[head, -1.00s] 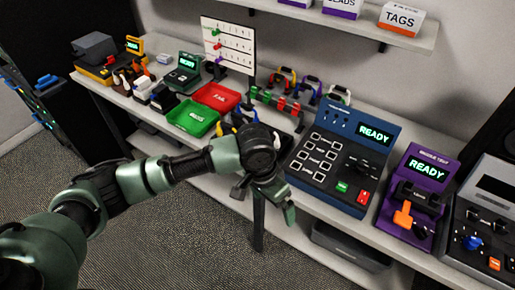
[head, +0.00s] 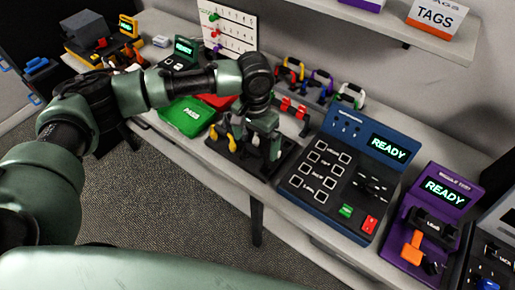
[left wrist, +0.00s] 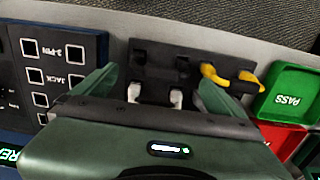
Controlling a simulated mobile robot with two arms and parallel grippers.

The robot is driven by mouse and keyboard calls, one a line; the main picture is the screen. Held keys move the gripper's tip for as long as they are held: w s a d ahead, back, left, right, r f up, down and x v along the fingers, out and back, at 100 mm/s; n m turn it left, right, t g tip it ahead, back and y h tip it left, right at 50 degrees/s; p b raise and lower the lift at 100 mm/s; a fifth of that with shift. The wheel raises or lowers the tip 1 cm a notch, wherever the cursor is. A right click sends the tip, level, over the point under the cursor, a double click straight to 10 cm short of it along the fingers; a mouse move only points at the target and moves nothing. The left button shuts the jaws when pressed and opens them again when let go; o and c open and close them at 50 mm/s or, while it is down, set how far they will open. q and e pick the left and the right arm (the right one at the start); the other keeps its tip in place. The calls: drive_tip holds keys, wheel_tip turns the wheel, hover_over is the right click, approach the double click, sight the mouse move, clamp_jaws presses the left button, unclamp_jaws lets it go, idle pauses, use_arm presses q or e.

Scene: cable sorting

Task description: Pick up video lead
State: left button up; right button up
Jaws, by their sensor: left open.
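No lead carries a readable video label, so I cannot tell which one is the video lead. My left gripper (head: 268,150) is open over a black holder (head: 245,163) on the bench. In the left wrist view the fingers of this gripper (left wrist: 157,88) stand apart, with two pale plug-like ends (left wrist: 175,97) between them. I cannot tell whether they touch. A yellow lead (left wrist: 215,76) sits in the holder beside the right-hand finger there; it also shows in the head view (head: 230,138), left of the gripper. My right gripper is out of view.
A blue tester reading READY (head: 345,175) stands close to the right of the gripper, with a purple tester (head: 430,225) beyond. A green PASS tray (head: 183,117) and a red tray (head: 222,101) lie to the left. Several coloured leads (head: 320,85) hang behind.

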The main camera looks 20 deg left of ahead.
sight(254, 149)
use_arm(q)
drive_tip(key=f, duration=0.1)
drive_tip(key=f+p, duration=0.1)
drive_tip(key=shift+s+a+f, duration=0.1)
drive_tip(key=shift+s+f, duration=0.25)
wheel_tip(254, 149, down, 3)
drive_tip(key=shift+w+r+p, duration=0.15)
drive_tip(key=shift+p, duration=0.45)
drive_tip(key=shift+w+f, duration=0.1)
drive_tip(key=shift+f, duration=0.45)
drive_tip(key=c, duration=0.9)
drive_tip(key=shift+c, duration=1.3)
wheel_tip(254, 149, up, 23)
drive_tip(key=p, duration=0.1)
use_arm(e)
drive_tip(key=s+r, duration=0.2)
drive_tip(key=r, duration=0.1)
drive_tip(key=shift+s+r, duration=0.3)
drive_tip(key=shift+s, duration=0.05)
